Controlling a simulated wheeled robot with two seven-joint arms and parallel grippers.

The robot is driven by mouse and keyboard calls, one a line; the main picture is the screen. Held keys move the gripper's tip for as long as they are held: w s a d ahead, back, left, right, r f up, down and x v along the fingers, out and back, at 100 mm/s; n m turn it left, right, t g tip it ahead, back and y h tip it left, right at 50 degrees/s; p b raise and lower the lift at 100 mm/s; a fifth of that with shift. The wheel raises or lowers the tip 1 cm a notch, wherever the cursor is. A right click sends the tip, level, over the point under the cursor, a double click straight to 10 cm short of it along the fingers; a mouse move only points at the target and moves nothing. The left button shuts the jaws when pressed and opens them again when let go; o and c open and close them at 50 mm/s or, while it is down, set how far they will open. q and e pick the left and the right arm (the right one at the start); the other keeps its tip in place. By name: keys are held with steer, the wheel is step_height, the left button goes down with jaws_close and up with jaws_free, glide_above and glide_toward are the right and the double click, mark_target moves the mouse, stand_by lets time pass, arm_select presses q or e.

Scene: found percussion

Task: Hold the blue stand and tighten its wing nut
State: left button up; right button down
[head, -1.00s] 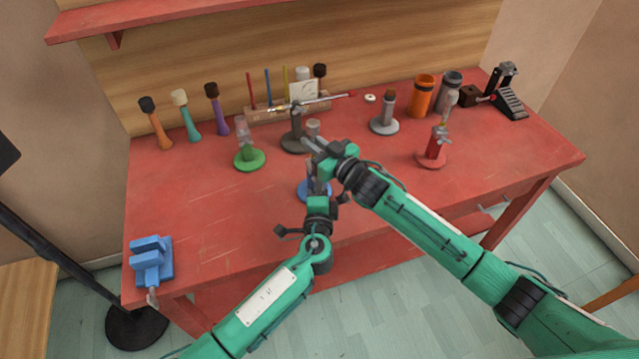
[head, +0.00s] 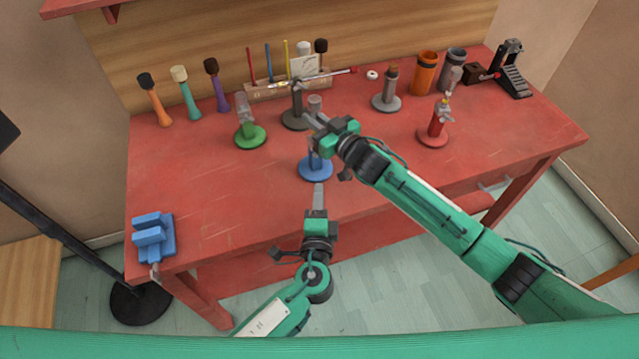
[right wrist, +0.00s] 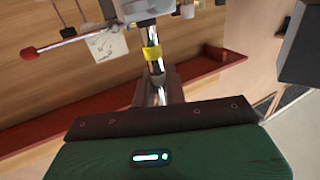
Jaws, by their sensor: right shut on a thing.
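The blue stand (head: 316,168) has a round base and a short upright post with a grey top (head: 315,104). It stands near the middle of the red table. My right gripper (head: 314,120) is at its upper part, shut on what appears to be its wing nut, which the jaws hide. The right wrist view shows a shiny rod with a yellow band (right wrist: 152,53) and a grey block above it, close before the jaws. My left gripper (head: 319,196) is in front of the stand, apart from its base. Its fingers show edge-on, so its opening is unclear.
A green stand (head: 250,137) is to the left, a dark stand (head: 297,118) behind, and grey (head: 386,102) and red (head: 433,136) stands to the right. A blue vise (head: 153,238) sits at the left front corner.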

arm_select(q)
steer(key=shift+s, duration=0.35)
arm_select(e)
steer(key=c, duration=1.4)
jaws_free()
steer(key=shift+o, duration=0.2)
